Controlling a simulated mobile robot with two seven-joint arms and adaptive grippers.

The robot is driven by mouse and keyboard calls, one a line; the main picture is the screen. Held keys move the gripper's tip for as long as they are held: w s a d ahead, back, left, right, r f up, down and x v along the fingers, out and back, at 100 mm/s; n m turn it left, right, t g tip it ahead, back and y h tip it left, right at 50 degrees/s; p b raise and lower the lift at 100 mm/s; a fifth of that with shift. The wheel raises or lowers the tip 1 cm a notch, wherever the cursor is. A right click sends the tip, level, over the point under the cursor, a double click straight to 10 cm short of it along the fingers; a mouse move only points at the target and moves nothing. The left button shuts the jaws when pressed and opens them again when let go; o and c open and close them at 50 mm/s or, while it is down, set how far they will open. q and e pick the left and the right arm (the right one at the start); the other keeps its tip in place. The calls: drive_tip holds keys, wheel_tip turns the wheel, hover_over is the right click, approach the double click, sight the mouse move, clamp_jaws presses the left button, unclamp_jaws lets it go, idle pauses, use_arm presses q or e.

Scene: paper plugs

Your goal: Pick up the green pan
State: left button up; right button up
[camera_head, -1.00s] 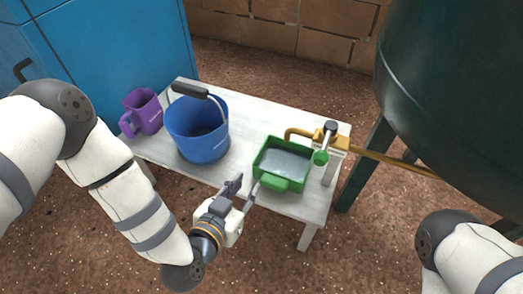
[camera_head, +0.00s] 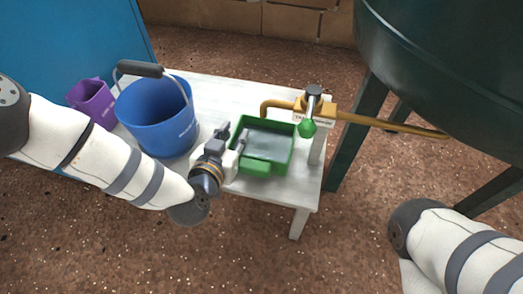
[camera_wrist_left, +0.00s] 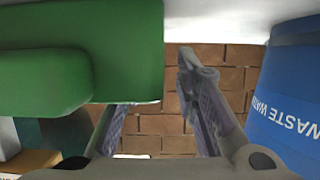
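The green pan (camera_head: 263,168) sits on the white table below the brass tap, with greyish water or a clear surface inside it. In the left wrist view the pan (camera_wrist_left: 125,45) fills the upper left. My left gripper (camera_head: 232,135) is open at the pan's left edge, one finger over or against the rim and the other outside, to its left. In the left wrist view the gripper (camera_wrist_left: 158,105) has its fingers apart; the pan hides one fingertip. I cannot tell whether the pan's wall is between the fingers. My right gripper is out of view.
A blue bucket (camera_head: 158,118) with a dark handle stands close left of my left gripper, with a purple jug (camera_head: 93,102) beyond it. The white table (camera_head: 235,92) is clear behind.

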use_arm(q)
clamp_jaws()
